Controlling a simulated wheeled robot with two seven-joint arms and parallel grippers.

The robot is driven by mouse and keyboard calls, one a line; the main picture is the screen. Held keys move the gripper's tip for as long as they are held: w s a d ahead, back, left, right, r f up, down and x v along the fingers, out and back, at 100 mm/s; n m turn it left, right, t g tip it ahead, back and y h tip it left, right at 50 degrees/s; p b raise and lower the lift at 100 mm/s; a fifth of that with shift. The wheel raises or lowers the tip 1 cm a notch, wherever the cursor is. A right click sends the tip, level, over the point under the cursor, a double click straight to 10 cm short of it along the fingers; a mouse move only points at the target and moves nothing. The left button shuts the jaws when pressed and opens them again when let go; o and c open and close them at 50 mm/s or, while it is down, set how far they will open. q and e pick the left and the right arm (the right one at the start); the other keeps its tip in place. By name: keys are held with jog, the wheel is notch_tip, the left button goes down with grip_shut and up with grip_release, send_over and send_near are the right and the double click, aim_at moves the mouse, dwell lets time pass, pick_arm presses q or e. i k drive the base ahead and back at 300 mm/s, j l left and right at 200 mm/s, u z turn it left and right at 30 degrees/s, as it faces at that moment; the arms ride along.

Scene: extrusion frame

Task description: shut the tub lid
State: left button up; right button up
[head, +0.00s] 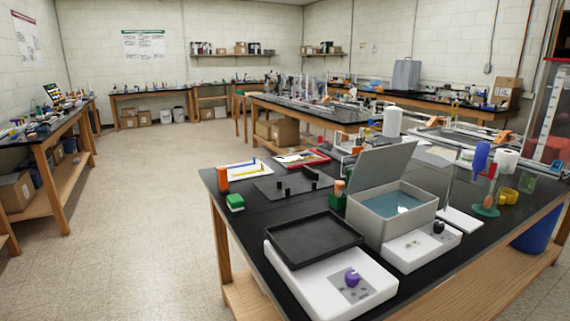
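In the head view, a grey tub (386,230) stands on the black-topped table. Its lid (386,155) is open, tilted up from the tub's far edge. Blue content (392,203) shows inside the tub. Neither of my grippers is in view.
A white device with a black tray (314,238) and a purple knob (352,278) stands left of the tub. A smaller white box with a black knob (438,228) touches or nearly touches its front right. A stand (462,220) is at the right.

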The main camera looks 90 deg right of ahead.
aim_at(386, 162)
jog(key=i+l+z, duration=0.2)
jog(key=z, duration=0.2)
jog(key=i+l+z, duration=0.1)
jog(key=i+z, duration=0.15)
jog(key=z, duration=0.2)
jog(key=i+z, duration=0.25)
jog(key=z, duration=0.15)
jog(key=i+z, duration=0.3)
jog(key=z, duration=0.15)
jog(key=i+j+z, duration=0.15)
jog(key=z, duration=0.25)
jog(key=i+j+z, duration=0.25)
jog(key=z, duration=0.2)
